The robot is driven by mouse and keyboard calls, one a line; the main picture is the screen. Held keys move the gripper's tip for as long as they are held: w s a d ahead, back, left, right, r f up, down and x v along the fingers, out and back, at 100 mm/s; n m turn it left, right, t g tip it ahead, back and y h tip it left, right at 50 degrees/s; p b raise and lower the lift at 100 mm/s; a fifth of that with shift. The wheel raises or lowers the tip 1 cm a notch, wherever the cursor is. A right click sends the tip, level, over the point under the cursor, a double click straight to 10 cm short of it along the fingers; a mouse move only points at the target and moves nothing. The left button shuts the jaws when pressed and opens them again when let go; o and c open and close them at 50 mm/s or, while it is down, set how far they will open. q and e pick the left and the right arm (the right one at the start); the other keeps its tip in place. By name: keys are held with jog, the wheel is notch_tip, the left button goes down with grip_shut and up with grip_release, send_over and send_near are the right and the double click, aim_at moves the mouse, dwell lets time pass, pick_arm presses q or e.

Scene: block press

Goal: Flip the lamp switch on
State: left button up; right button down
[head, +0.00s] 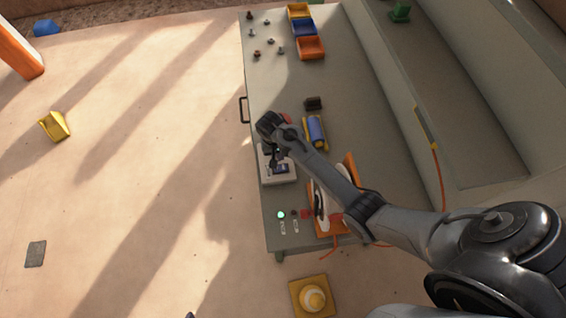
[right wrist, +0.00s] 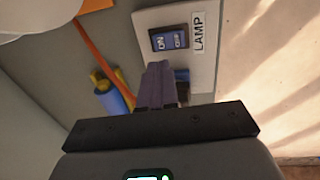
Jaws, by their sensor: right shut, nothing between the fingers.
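The lamp switch (right wrist: 169,40) is a blue rocker marked ON and OFF. It is set in a pale panel (right wrist: 205,70) with a LAMP label (right wrist: 199,33). In the head view the switch (head: 281,169) shows on the pale box (head: 280,179) at the bench's left side. My right gripper (head: 274,160) is over this box, its fingers shut and empty. In the right wrist view the right fingertips (right wrist: 158,68) are close to the switch's lower edge; I cannot tell whether they touch. My left gripper is not clearly in view.
A blue cylinder in a yellow holder (head: 317,130) and a dark block (head: 313,103) lie behind the box. An orange frame with a white reel (head: 320,205) stands to the right, partly behind my arm. A green light (head: 281,214) glows in front. Coloured bins (head: 305,28) are far back.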

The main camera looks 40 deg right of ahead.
aim_at(284, 167)
jog(key=f, duration=0.6)
jog(key=shift+s+d+f, duration=0.25)
jog(key=shift+s+d, duration=0.05)
jog(key=shift+d, duration=0.1)
jog(key=shift+f, duration=0.65)
pick_arm(q)
jog(key=shift+d+r, duration=0.1)
jog(key=shift+d, duration=0.05)
pick_arm(e)
jog(key=shift+f, duration=0.1)
